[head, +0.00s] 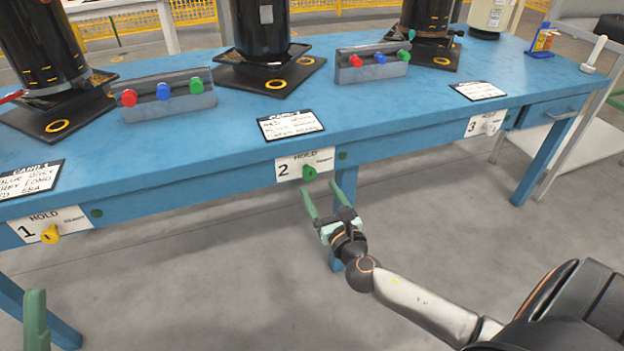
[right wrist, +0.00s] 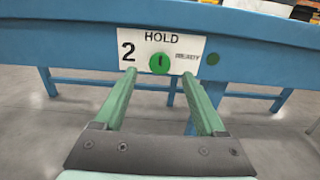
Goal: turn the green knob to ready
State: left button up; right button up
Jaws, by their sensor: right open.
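The green knob (head: 309,173) sits on the white plate marked 2 (head: 290,169) on the blue table's front edge. In the right wrist view the green knob (right wrist: 160,63) is round, with a dark upright mark. HOLD is printed above it and a small blurred word, seemingly READY, to its right. My right gripper (head: 319,189) is open and empty just in front of and below the knob. In its wrist view the two green fingers point toward the knob, one on each side, with no clear contact. A green finger of my left gripper (head: 35,318) shows at lower left; the rest is out of view.
A yellow knob (head: 50,234) is on plate 1 at left, and plate 3 (head: 486,123) is at right. The blue table (head: 210,140) carries black cylinders, button boxes (head: 164,94) and cards. A table leg (head: 345,185) stands behind my right gripper. Floor in front is clear.

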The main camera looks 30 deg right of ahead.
aim_at(310, 175)
jog(key=b+x, duration=0.1)
jog(key=x, duration=0.4)
jog(key=shift+w+d, duration=0.1)
jog(key=shift+w, duration=0.3)
grip_shut()
